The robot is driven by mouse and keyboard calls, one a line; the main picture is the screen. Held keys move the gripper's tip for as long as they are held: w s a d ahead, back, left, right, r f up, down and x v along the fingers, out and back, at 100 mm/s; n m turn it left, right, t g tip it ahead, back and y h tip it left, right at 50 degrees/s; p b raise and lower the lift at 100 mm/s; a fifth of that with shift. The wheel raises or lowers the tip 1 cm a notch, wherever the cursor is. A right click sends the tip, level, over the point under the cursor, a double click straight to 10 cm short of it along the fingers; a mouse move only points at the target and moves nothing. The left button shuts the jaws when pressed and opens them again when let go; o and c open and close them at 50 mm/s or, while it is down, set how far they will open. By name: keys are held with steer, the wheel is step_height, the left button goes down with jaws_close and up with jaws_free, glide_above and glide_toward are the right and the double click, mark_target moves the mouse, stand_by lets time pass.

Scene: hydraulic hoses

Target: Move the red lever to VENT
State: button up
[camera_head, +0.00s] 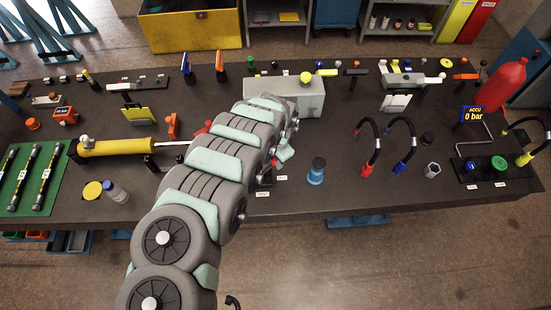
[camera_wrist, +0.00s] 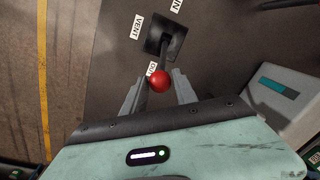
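The red lever ends in a red ball knob (camera_wrist: 159,81), and its dark shaft runs from the knob to a square black base (camera_wrist: 166,38). The shaft leans toward a label beside the knob, partly covered, that seems to read OUT (camera_wrist: 151,68). The VENT label (camera_wrist: 137,27) lies left of the base, and a third label (camera_wrist: 262,5) is cut off at the top. My gripper (camera_wrist: 157,76) has its two fingers on either side of the knob, apart, with little or no visible gap. In the head view my arm mostly hides the lever and gripper.
A grey box (camera_head: 308,98) stands on the dark bench behind my arm. A blue-based bottle (camera_head: 316,172) and upright hoses (camera_head: 369,150) stand to the right. A yellow cylinder (camera_head: 120,147) lies to the left. The bench's front edge is close to the lever.

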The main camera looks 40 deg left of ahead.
jaws_close()
stand_by(1.0)
